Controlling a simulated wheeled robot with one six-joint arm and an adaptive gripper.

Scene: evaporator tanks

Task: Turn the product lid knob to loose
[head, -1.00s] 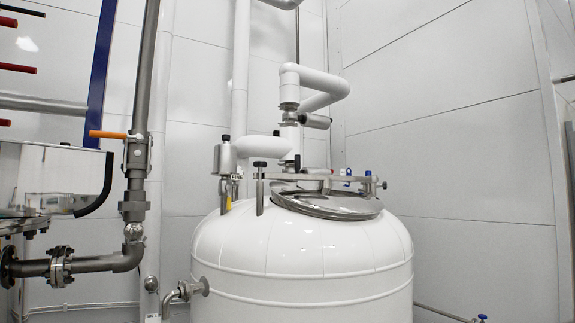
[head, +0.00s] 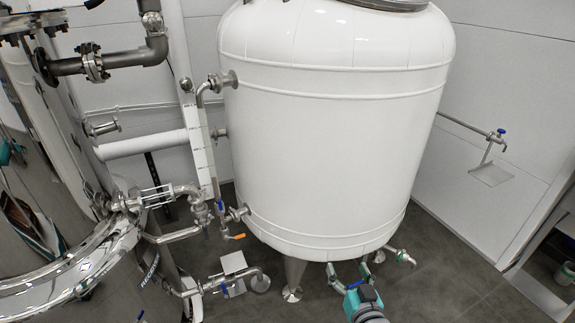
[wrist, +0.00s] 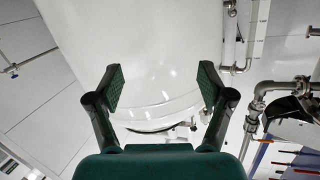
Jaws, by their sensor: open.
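The white product tank (head: 335,130) fills the middle of the head view. Only the shiny edge of its lid (head: 395,4) shows at the top; the lid knob is out of that view. In the wrist view the picture is upside down. The white tank (wrist: 150,50) lies beyond my gripper (wrist: 161,85), and part of the lid (wrist: 150,128) shows low between the fingers. Small fittings show beside it, too small to tell which is the knob. My gripper is open and empty, its green-padded fingers wide apart, touching nothing. It also shows low in the head view (head: 350,270).
A polished steel vessel (head: 60,265) and pipes stand at the left in the head view. A valve with an orange handle (head: 233,237) sits by the tank's lower left. A wall pipe with a blue valve (head: 500,132) is at the right. Grey floor (head: 440,285) is open at the lower right.

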